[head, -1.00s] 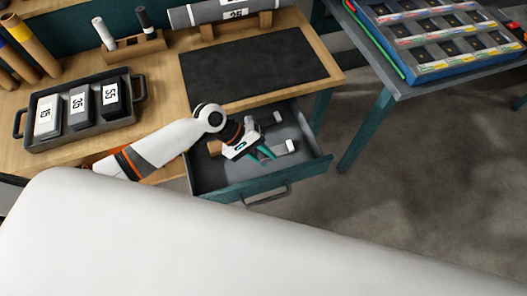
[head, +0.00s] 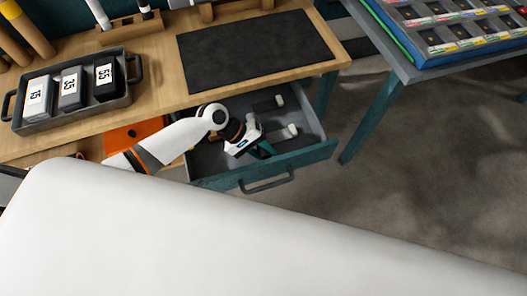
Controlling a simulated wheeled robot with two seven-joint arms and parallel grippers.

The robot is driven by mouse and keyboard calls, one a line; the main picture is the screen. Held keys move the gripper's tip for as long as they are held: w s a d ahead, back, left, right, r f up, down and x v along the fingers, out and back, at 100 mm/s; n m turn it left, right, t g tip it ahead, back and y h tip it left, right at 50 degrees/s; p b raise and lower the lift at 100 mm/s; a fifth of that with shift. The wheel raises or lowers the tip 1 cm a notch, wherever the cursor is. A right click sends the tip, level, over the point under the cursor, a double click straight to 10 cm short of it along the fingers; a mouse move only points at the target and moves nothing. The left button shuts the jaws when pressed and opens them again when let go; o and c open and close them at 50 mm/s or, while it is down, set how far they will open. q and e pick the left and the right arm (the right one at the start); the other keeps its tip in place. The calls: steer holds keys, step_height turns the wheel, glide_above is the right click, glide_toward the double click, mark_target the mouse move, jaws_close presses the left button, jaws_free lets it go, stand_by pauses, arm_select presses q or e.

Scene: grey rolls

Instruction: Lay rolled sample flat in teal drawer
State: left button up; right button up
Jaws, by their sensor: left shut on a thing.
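The teal drawer (head: 305,154) stands pulled out under the wooden bench, with a grey inside. My left gripper (head: 264,152) is inside the drawer's outline, tilted down, with its teal fingers shut. A dark grey rolled sample with a light end (head: 288,132) lies beside the fingers, low in the drawer. The gripper appears shut on it, but the hand hides most of it and the grip itself. Whether it touches the drawer floor I cannot tell. Another small light piece (head: 280,100) shows deeper in the drawer. My right gripper is out of view.
A dark mat (head: 255,50) lies bare on the bench (head: 160,85) above the drawer. A grey table (head: 408,72) with a blue sorting box (head: 425,62) stands at right.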

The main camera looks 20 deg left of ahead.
arm_select(q)
steer(key=shift+s+f, duration=0.3)
steer(key=shift+f, duration=0.25)
steer(key=shift+s+f, duration=0.3)
steer(key=shift+f, duration=0.2)
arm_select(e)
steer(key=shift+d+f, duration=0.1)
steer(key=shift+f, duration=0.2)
arm_select(q)
steer(key=o, duration=1)
steer(key=shift+c, duration=0.2)
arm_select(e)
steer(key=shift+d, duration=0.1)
arm_select(q)
steer(key=shift+o, duration=0.4)
steer(key=a+r, duration=0.1)
steer(key=r, duration=0.1)
steer(key=w+a+r, duration=0.1)
steer(key=a+r, duration=0.1)
steer(key=shift+w+a, duration=0.1)
steer(key=shift+a, duration=0.15)
steer(key=v, duration=0.8)
steer(key=shift+d+r, duration=0.35)
steer(key=shift+r, duration=0.05)
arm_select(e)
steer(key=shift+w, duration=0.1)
arm_select(q)
steer(key=shift+d, duration=0.1)
